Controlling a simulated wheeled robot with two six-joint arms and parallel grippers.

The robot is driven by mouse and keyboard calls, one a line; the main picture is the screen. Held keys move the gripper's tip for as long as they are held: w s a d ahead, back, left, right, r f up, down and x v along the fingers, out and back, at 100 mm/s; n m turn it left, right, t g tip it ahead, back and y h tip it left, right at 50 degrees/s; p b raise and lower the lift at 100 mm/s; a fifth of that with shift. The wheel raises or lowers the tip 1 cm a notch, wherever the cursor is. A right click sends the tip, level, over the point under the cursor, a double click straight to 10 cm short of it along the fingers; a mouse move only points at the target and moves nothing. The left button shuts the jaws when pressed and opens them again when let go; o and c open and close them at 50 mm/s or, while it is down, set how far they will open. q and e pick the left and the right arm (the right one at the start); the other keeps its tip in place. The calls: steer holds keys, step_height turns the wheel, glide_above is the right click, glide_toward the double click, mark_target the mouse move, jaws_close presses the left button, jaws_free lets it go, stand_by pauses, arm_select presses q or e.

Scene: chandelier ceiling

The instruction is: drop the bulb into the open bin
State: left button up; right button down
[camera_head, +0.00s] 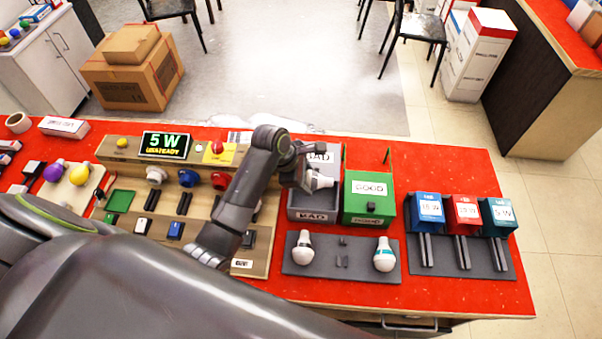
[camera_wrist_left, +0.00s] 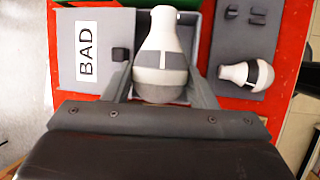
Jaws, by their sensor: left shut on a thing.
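My left gripper (camera_head: 305,178) is shut on a white bulb (camera_head: 319,181) with a grey band. It holds the bulb over the grey bin marked BAD (camera_head: 313,216). In the left wrist view the bulb (camera_wrist_left: 162,60) sits between the fingers, with the grey bin's inside behind it. This bin's lid (camera_wrist_left: 90,50), labelled BAD, is swung back, so the bin is open. The green bin marked GOOD (camera_head: 356,218) stands just to the right, with its lid seemingly shut. My right gripper is not in view.
A grey rack (camera_head: 342,262) in front of the bins holds two bulbs. Blue, red and teal boxes (camera_head: 467,212) stand to the right. A wooden test panel with a 5 W display (camera_head: 164,145) is at the left. Red tabletop is bare at the far right.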

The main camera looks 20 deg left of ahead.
arm_select(q)
step_height(320, 180, down, 3)
steer(key=shift+s+a+r, duration=0.1)
steer(key=shift+f, duration=1.25)
steer(key=o, duration=1.1)
steer(key=shift+a+r, duration=0.15)
steer(key=shift+r, duration=0.3)
steer(key=b+v, duration=0.1)
steer(key=v, duration=1.5)
steer(key=shift+a+r+b, duration=0.1)
steer(key=shift+r+b, duration=0.1)
steer(key=shift+b, duration=0.1)
